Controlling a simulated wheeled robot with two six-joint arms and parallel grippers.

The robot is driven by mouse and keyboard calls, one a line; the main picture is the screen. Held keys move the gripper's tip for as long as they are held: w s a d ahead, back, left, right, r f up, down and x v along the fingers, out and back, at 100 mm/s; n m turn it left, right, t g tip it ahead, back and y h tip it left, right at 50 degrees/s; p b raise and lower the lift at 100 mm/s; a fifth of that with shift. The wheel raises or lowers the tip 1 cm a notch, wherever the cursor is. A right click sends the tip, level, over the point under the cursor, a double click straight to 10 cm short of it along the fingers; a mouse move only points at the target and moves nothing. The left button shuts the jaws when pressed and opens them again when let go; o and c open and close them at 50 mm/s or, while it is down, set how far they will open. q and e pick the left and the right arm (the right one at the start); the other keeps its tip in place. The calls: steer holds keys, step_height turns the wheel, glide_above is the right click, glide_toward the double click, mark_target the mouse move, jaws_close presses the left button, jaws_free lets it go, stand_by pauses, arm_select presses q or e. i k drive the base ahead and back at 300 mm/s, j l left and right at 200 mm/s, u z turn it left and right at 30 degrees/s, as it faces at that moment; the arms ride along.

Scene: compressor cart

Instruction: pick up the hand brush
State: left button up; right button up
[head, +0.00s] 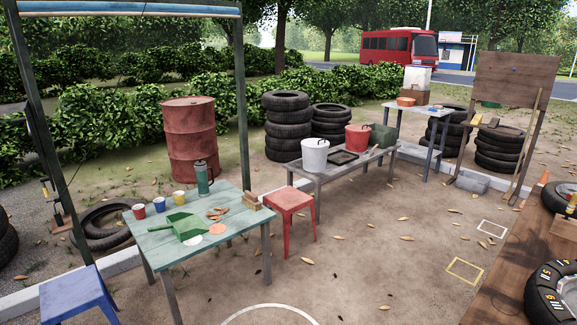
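I cannot clearly make out a hand brush in the head view. A green dustpan-like scoop (184,226) lies on the pale green table (160,250) at the left. A small tan-brown block (247,201) sits at that table's right corner; I cannot tell whether it is a brush. Neither of my grippers shows in the view.
The green table also holds several cups, a teal flask (203,178) and flat round pieces. A red stool (290,206) stands beside it, a blue stool (75,297) in front. A grey bench (338,172) holds buckets. A brown table (508,285) is at right. Open dirt lies between.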

mark_target(250, 200)
steer(key=i, duration=0.85)
steer(key=i+u, duration=0.1)
steer(key=i, duration=0.8)
steer(key=i+l, duration=0.15)
steer(key=i, duration=0.7)
steer(key=u, duration=0.05)
